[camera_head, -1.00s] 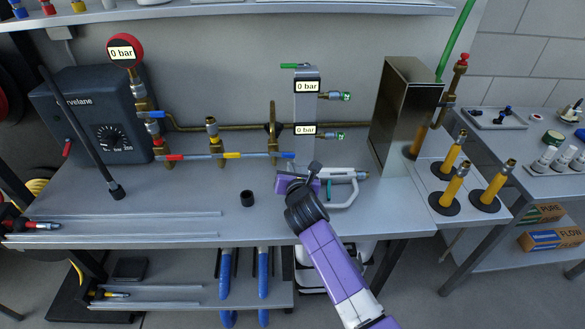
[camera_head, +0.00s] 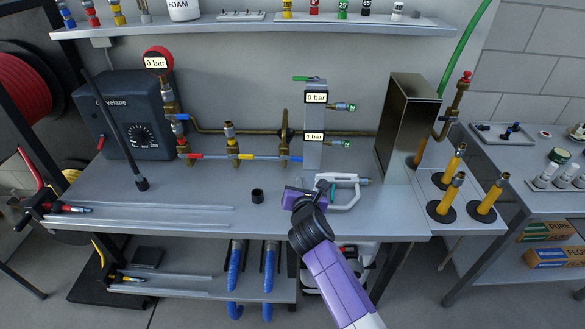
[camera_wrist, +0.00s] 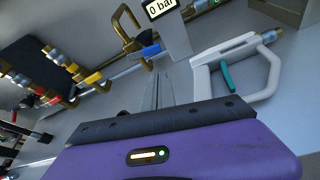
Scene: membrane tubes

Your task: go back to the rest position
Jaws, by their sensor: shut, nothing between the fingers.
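My gripper (camera_wrist: 158,92) shows in the wrist view as two thin fingers close together beyond the purple wrist housing, with nothing between them. In the head view my purple and black arm reaches up from the bottom, and its end is over the front middle of the grey workbench (camera_head: 190,195). A white-handled tool (camera_head: 345,197) lies on the bench just right of my gripper. In the wrist view the same tool, with a teal trigger (camera_wrist: 227,76), is right of the fingers, apart from them.
A column with two 0 bar displays (camera_head: 314,125) and a pipe with valves stand behind. A steel box (camera_head: 405,125) is to the right, beside several yellow cylinders (camera_head: 445,205).

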